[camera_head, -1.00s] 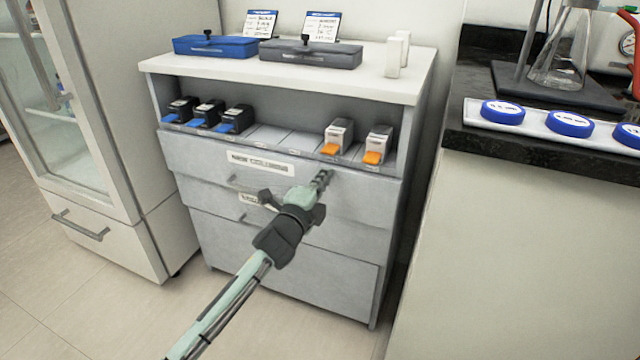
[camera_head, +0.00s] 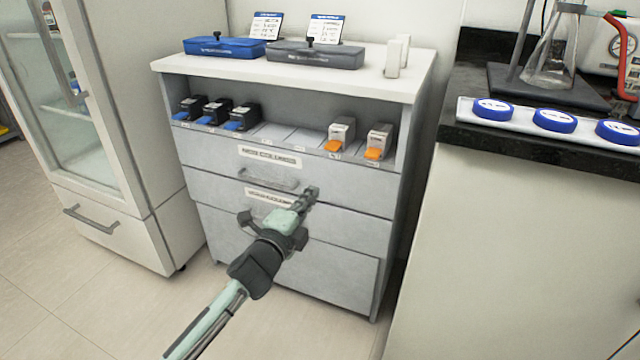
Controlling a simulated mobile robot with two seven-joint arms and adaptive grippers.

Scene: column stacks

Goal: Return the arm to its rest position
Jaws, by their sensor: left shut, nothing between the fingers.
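My left arm (camera_head: 222,310) reaches in from the bottom of the head view. Its gripper (camera_head: 308,194) is shut and empty, in front of the grey drawer cabinet (camera_head: 350,268). The gripper hides part of the middle drawer and of its label (camera_head: 268,196). I cannot tell from this view whether the fingertips touch the drawer front. My right gripper is out of view.
The cabinet's shelf holds black boxes with blue tabs (camera_head: 240,117) and white boxes with orange tabs (camera_head: 378,141). Blue (camera_head: 225,47) and grey (camera_head: 315,54) cases lie on top. A fridge (camera_head: 140,130) stands left; a dark counter (camera_head: 540,146) stands right. Floor (camera_head: 60,270) in front is clear.

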